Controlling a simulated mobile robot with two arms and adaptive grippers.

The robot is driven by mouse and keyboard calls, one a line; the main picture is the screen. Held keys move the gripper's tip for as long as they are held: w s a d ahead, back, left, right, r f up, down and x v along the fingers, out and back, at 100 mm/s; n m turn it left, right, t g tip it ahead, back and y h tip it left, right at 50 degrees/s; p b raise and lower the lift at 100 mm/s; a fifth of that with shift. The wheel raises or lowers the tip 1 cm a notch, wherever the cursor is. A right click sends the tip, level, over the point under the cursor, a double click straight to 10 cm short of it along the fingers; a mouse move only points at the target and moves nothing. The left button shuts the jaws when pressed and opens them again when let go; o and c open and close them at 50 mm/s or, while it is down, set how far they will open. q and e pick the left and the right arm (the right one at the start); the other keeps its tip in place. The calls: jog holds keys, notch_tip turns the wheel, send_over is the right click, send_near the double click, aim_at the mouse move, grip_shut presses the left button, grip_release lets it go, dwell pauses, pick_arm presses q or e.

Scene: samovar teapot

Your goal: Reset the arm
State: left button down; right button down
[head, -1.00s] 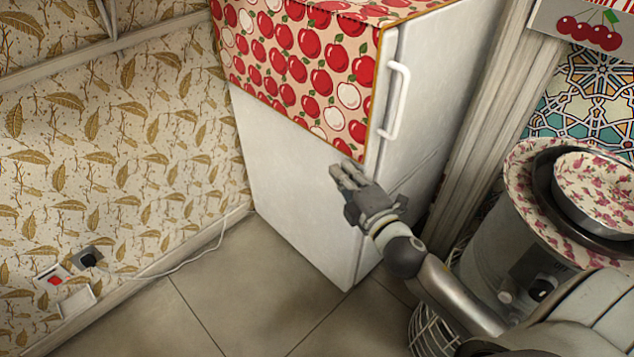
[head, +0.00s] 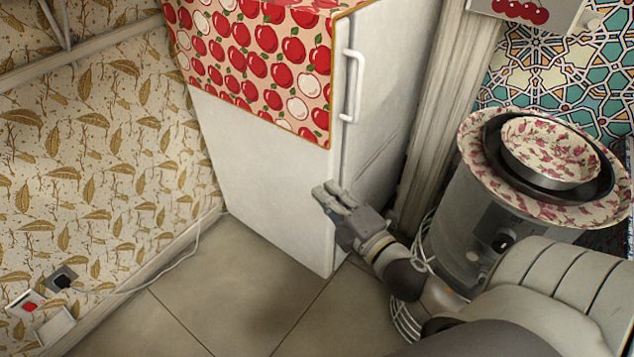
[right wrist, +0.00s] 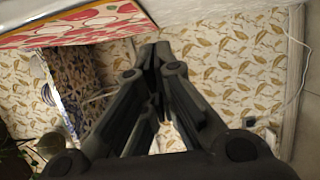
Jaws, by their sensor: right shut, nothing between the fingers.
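My right gripper (head: 330,192) is in the middle of the head view, in front of the lower part of a white fridge (head: 245,150). It is shut and empty, with its fingers pointing up and to the left. In the right wrist view the gripper's fingertips (right wrist: 160,50) are close together with nothing between them, and patterned wallpaper shows behind. My left gripper is not in either view.
A red apple-print cloth (head: 262,60) covers the fridge's upper side; its door handle (head: 352,85) faces right. A metal appliance (head: 475,215) with stacked floral bowls (head: 550,150) stands at right. A socket (head: 62,278) with a cord is at lower left. Tiled floor (head: 200,290) lies clear.

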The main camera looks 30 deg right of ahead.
jog(key=shift+s, duration=0.6)
